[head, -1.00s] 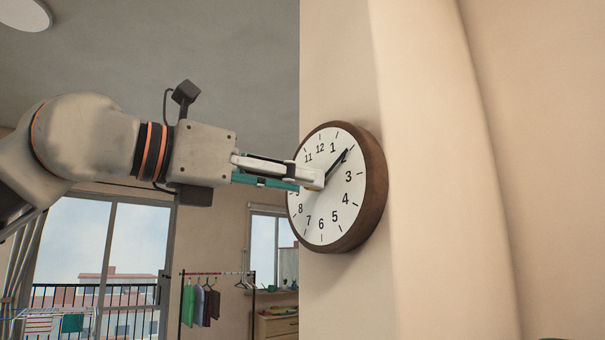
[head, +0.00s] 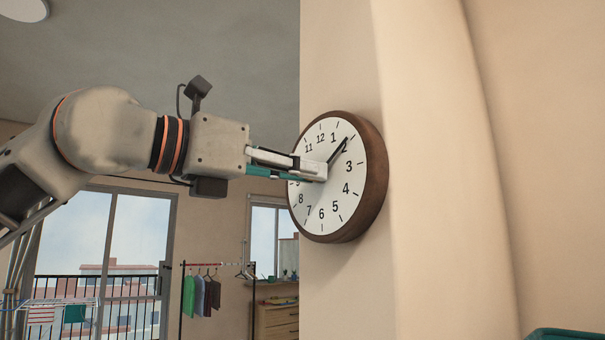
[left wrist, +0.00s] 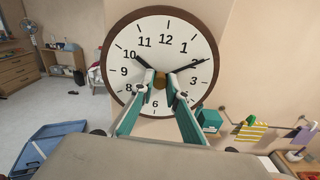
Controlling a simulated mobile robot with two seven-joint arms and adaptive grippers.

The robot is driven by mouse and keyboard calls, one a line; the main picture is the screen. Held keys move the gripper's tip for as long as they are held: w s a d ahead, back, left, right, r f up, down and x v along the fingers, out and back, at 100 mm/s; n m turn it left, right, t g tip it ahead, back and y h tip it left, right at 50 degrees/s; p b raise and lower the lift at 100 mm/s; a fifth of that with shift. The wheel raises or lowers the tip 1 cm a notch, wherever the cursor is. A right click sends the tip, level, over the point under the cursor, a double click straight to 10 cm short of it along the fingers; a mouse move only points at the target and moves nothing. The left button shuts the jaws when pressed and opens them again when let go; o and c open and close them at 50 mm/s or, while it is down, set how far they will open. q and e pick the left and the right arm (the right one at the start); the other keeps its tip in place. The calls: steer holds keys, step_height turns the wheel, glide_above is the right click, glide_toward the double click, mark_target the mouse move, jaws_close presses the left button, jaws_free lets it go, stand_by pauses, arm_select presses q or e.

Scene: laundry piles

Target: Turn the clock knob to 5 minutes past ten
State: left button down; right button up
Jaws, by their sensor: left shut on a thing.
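A round wall clock (head: 378,190) with a brown rim and white face hangs on the beige wall; it also shows in the left wrist view (left wrist: 112,98). A brass-coloured knob (left wrist: 162,77) sits at the middle of its face. The long black hand (left wrist: 192,67) points at the 2 and the short hand (left wrist: 145,60) points near the 10. My left gripper (head: 318,171) reaches in from the left and is shut on the knob, with one finger on each side. In the head view its fingers hide the knob and the numbers on the face's left. My right gripper is not in view.
A pale column (head: 435,170) bulges from the wall just right of the clock. A clothes rail (head: 215,265) stands far behind at the lower left. A blue crate (left wrist: 50,152) and a hanging rack of cloths (left wrist: 265,130) show below in the left wrist view.

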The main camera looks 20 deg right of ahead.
arm_select(q)
steer(key=shift+n+b, duration=2)
steer(key=shift+n, duration=0.7)
steer(key=shift+r, duration=0.1)
steer(key=c, duration=2)
jaws_free()
steer(key=v, duration=1.2)
